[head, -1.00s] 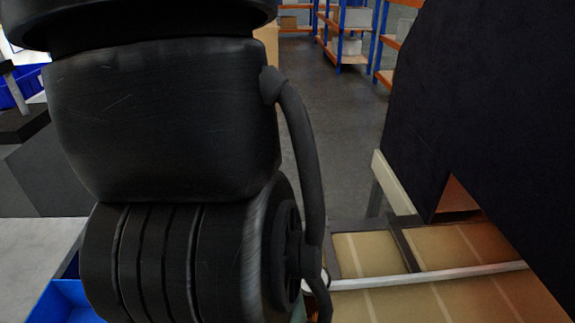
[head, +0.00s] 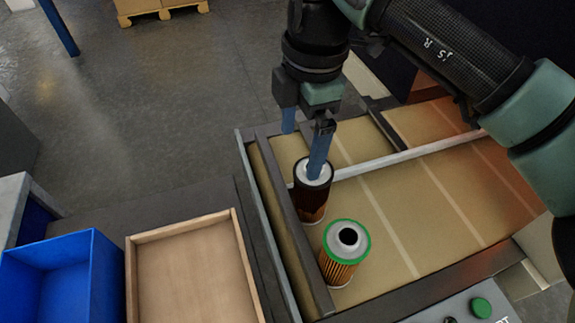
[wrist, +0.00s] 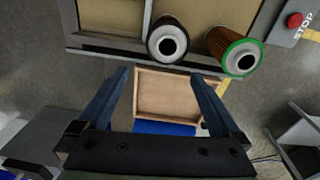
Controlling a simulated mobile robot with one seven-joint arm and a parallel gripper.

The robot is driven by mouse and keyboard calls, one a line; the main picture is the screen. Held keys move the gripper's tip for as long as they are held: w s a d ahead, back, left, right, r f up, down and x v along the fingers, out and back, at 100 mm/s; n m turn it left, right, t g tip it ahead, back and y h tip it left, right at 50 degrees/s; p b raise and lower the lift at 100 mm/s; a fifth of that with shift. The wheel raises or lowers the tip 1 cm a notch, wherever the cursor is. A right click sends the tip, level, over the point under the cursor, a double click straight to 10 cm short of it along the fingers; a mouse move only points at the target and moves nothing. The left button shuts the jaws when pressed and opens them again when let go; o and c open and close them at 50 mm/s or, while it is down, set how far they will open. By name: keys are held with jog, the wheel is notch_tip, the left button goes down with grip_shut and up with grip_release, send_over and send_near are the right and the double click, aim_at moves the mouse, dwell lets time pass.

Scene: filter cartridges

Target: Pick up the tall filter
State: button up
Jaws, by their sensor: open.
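Two filters stand upright on the conveyor. One is dark with a white top ring (head: 313,196), near the conveyor's left rail. The other has orange pleats and a green rim (head: 340,268), nearer the camera. The dark one looks slightly taller, but I cannot be sure. My gripper (head: 302,155) is open and empty, pointing down above the dark filter, with one blue finger overlapping its top. In the wrist view, the dark filter (wrist: 165,42) and the green-rimmed filter (wrist: 236,52) lie beyond the fingertips (wrist: 160,73), not between them.
A wooden tray (head: 240,255) and a blue bin (head: 93,275) sit left of the conveyor (head: 400,190). A metal bar (head: 420,150) crosses the belt behind the filters. A control box with a green button (head: 481,307) is at the front right.

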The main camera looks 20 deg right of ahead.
aim_at(313, 190)
jog(key=shift+s+d+f+m+h, duration=0.15)
jog(key=shift+s+d+f+m, duration=0.1)
jog(key=shift+d+f, duration=0.3)
jog(key=shift+s+d+f+m+h, duration=0.15)
jog(key=shift+s+d+f+m, duration=0.15)
jog(key=shift+d, duration=0.35)
notch_tip(313, 190, down, 6)
jog(key=shift+w+a+r, duration=0.1)
jog(key=shift+w, duration=0.05)
jog(key=shift+w+d+f+p, duration=0.1)
jog(key=shift+f+p, duration=0.15)
jog(key=shift+f, duration=1.25)
jog(key=shift+w+d+f+p, duration=0.1)
jog(key=shift+f+p, duration=0.1)
jog(key=shift+f, duration=1.25)
jog(key=c, duration=1.3)
